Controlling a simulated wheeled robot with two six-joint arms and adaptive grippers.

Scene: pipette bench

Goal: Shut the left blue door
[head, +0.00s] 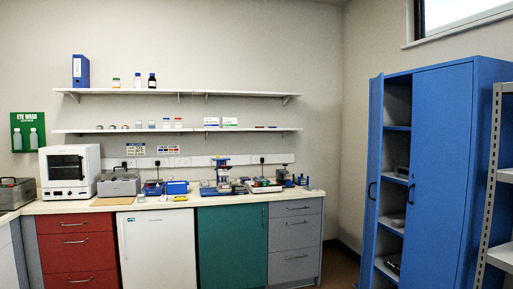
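A tall blue cabinet (485,150) stands on the right side of the head view. The bottom of the cabinet is cut off by the frame. Neither of my grippers is in view.
A grey shelving rack (490,200) stands at the right edge, in front of the cabinet. A bench (170,202) with lab equipment and coloured cupboards runs along the back wall. A narrow strip of floor (340,268) shows between bench and cabinet.

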